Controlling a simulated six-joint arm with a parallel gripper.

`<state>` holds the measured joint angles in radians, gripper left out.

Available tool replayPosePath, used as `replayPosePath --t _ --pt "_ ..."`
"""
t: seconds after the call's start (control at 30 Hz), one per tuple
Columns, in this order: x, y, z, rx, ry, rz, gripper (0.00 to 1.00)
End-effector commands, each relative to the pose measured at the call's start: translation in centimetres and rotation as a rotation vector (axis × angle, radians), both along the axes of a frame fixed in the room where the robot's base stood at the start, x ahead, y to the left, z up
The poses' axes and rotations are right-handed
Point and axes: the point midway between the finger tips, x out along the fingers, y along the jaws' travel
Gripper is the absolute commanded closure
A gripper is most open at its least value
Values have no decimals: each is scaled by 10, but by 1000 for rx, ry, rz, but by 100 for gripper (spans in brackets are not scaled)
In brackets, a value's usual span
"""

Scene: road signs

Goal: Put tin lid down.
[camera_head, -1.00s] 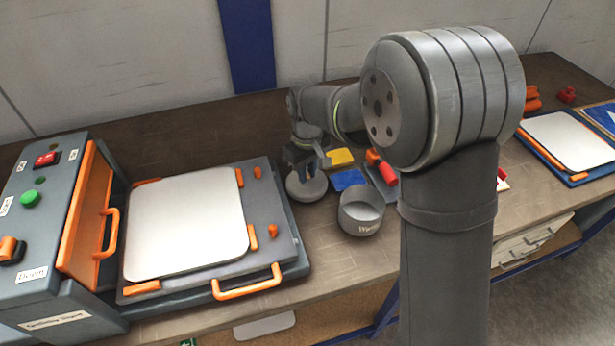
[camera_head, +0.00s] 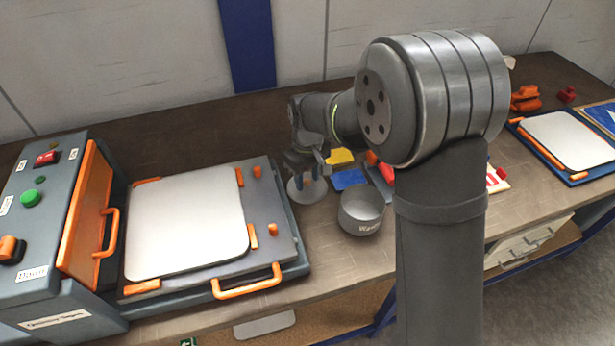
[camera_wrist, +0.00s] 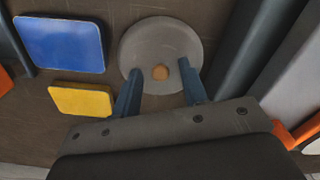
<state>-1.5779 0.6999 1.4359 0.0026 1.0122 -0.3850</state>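The tin lid (camera_head: 308,193) is a round grey disc with a small tan knob. It lies flat on the bench between the grey press plate and the open tin (camera_head: 361,211). In the wrist view the lid (camera_wrist: 150,45) shows almost whole, with its knob between my blue fingertips. My gripper (camera_wrist: 160,70) is open, with a gap on each side of the knob. In the head view my gripper (camera_head: 308,172) is just above the lid, and my wrist hides part of the lid's far side.
A blue plate (camera_head: 348,179) and a yellow plate (camera_head: 340,156) lie right of and behind the lid. The press bed (camera_head: 188,225) with orange handles is close on the left. Red and orange pieces lie partly behind my arm. The bench in front of the lid is clear.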

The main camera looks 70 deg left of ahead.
Motion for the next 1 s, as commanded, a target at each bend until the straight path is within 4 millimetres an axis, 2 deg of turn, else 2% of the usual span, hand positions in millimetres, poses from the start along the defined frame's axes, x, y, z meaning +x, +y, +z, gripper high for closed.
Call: replayPosePath --t 0.17,0.4,0.6,0.77,1.0 --pt "0 1 27 6 0 0 60" --pt "0 1 80 5 0 0 60" --pt "0 1 110 3 0 0 60" --pt "0 1 119 1 0 0 60" --pt "0 1 120 1 0 0 60"
